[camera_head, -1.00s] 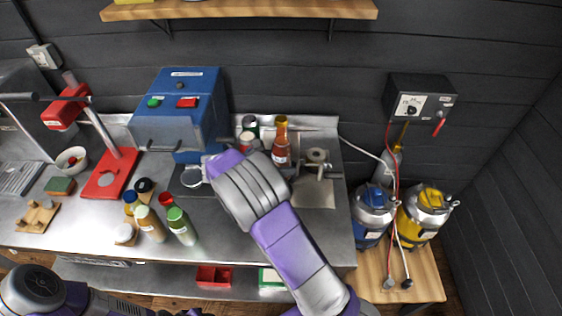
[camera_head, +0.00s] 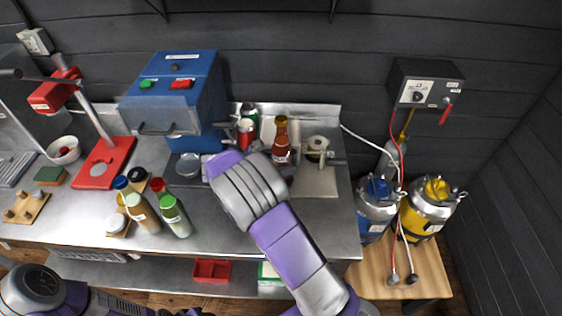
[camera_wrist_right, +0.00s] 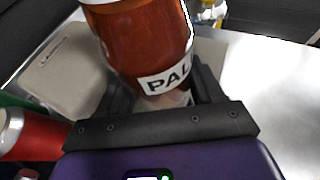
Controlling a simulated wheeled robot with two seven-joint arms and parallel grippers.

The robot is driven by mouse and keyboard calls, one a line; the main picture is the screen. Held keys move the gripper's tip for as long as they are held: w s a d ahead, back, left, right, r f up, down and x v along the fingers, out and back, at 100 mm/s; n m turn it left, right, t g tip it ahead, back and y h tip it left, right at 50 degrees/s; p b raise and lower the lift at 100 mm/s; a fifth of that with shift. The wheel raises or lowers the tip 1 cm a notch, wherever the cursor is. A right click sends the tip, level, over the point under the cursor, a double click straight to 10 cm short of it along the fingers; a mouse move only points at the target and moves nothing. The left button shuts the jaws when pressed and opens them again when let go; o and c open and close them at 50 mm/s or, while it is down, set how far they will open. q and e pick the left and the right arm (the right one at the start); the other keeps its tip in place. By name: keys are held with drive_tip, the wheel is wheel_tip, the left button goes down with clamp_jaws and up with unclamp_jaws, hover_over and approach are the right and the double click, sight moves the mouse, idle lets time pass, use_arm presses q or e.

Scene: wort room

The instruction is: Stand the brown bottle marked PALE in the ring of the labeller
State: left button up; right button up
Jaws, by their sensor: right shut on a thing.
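The brown bottle marked PALE (camera_head: 281,150) appears upright near the back of the steel counter. My right gripper (camera_wrist_right: 165,95) is shut on it in the right wrist view, where the bottle (camera_wrist_right: 145,40) shows a white label reading "PAL". In the head view my right arm hides most of this gripper. A blue machine (camera_head: 172,95) with a green and a red button has a round metal ring-like part (camera_head: 188,165) below its front. A pale roll on a stand (camera_head: 317,148) is to the right of the bottle. I cannot tell which is the labeller. My left gripper is out of view.
A red can (camera_head: 246,132) and a dark can (camera_head: 249,114) stand left of the held bottle. Several capped bottles (camera_head: 176,217) stand at the front left. A red press stand (camera_head: 105,163) is further left. Blue (camera_head: 376,208) and yellow (camera_head: 428,210) canisters stand on a wooden table at right.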

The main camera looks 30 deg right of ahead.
drive_tip(key=shift+a+f, duration=0.1)
drive_tip(key=shift+f, duration=0.15)
idle(0.6)
drive_tip(key=shift+f+p, duration=0.15)
drive_tip(key=shift+p, duration=0.3)
drive_tip(key=shift+f, duration=0.6)
idle(0.4)
drive_tip(key=shift+f, duration=0.35)
idle(0.6)
drive_tip(key=o, duration=1.7)
drive_tip(key=shift+o, duration=0.2)
drive_tip(key=shift+a, duration=0.1)
drive_tip(key=p+v, duration=0.1)
drive_tip(key=v, duration=0.6)
drive_tip(key=shift+s+a+r, duration=0.1)
drive_tip(key=shift+a, duration=0.2)
